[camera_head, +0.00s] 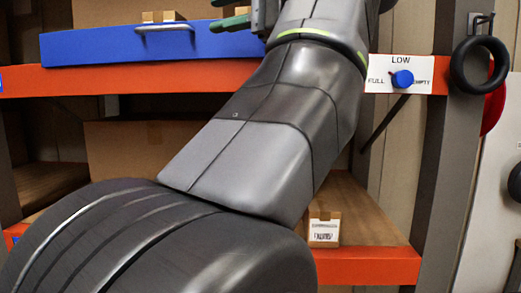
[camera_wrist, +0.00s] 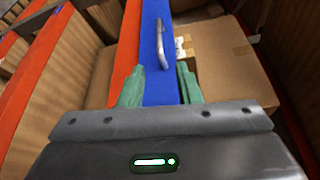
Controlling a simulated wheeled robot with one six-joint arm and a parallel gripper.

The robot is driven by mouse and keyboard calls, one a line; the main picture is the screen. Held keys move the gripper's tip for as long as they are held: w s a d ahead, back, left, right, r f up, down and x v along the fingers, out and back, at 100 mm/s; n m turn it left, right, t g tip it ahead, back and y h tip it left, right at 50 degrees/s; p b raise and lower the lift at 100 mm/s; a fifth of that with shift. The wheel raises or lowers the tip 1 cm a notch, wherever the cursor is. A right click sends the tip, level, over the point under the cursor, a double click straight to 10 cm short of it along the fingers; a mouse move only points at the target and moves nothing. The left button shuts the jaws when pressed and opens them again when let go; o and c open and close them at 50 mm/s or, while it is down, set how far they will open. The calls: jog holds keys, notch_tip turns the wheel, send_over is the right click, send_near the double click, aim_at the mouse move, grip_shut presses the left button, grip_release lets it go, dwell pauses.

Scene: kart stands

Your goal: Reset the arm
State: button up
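My arm stretches from the lower left up across the head view. In the head view the gripper is mostly hidden behind my arm at the top, with a green finger (camera_head: 232,23) beside the top of the blue drawer (camera_head: 100,48). I cannot tell whether the gripper touches the drawer.
An orange-edged shelf (camera_head: 120,78) carries the drawer. Cardboard boxes (camera_head: 125,10) stand behind and below it. A small box (camera_head: 323,228) sits on the lower shelf. A blue knob (camera_head: 402,79) on a FULL/EMPTY label and a black ring (camera_head: 458,65) are at the right.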

jog(key=shift+p+x, duration=0.45)
jog(key=shift+x, duration=3.45)
send_near(175, 28)
jog(key=shift+p+x, duration=0.45)
jog(key=shift+x, duration=5)
jog(key=shift+d+n, duration=0.1)
jog(key=shift+n, duration=0.2)
jog(key=shift+s+f+n+t+y, duration=0.35)
jog(key=shift+s+n+y, duration=0.25)
jog(key=shift+n, duration=0.6)
